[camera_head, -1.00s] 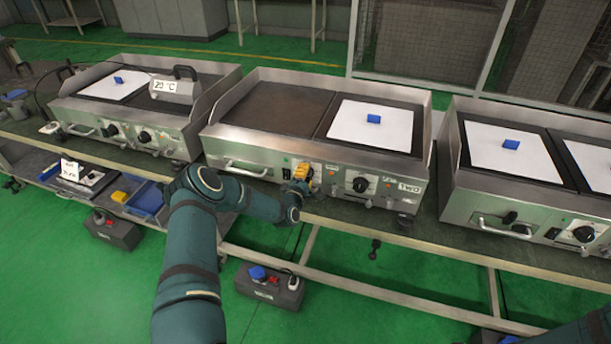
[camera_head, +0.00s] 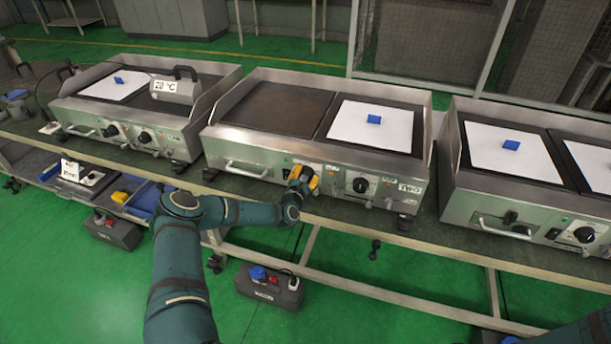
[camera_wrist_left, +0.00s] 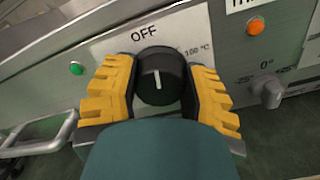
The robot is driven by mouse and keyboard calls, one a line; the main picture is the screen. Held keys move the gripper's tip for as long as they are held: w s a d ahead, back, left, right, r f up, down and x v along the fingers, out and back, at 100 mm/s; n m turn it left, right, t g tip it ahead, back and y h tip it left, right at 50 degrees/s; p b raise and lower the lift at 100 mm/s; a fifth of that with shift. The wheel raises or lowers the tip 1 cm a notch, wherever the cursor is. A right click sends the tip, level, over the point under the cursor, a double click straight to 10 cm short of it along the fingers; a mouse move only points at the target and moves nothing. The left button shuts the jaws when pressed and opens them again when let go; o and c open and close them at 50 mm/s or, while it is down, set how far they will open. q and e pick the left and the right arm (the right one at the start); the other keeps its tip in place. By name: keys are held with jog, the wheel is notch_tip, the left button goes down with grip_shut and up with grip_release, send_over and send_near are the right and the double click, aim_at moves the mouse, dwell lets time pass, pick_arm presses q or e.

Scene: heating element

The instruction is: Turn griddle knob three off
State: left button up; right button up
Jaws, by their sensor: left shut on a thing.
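My left gripper (camera_head: 303,172) is at the front panel of the middle griddle (camera_head: 270,150), at its left-hand knob. In the left wrist view its yellow-padded fingers (camera_wrist_left: 160,85) are shut on a round black knob (camera_wrist_left: 157,74), one finger on each side. The knob's white pointer line stands nearly upright, roughly toward the word OFF (camera_wrist_left: 144,32). My right gripper is out of view.
A second black knob (camera_head: 361,185) sits farther right on the same panel. Other griddles stand left (camera_head: 170,140) and right (camera_head: 470,180). A green light (camera_wrist_left: 76,69), an orange light (camera_wrist_left: 256,26) and a grey knob (camera_wrist_left: 268,93) are near my fingers. A bar handle (camera_head: 246,168) projects at left.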

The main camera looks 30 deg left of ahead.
pick_arm(q)
jog(key=shift+a+r+n, duration=0.1)
jog(key=shift+r+n, duration=0.1)
jog(key=shift+n, duration=1.4)
jog(key=o, duration=1.2)
jog(key=shift+o, duration=0.2)
jog(key=shift+f, duration=0.1)
jog(key=shift+s+f, duration=0.1)
jog(key=shift+s, duration=0.3)
jog(key=v, duration=1.1)
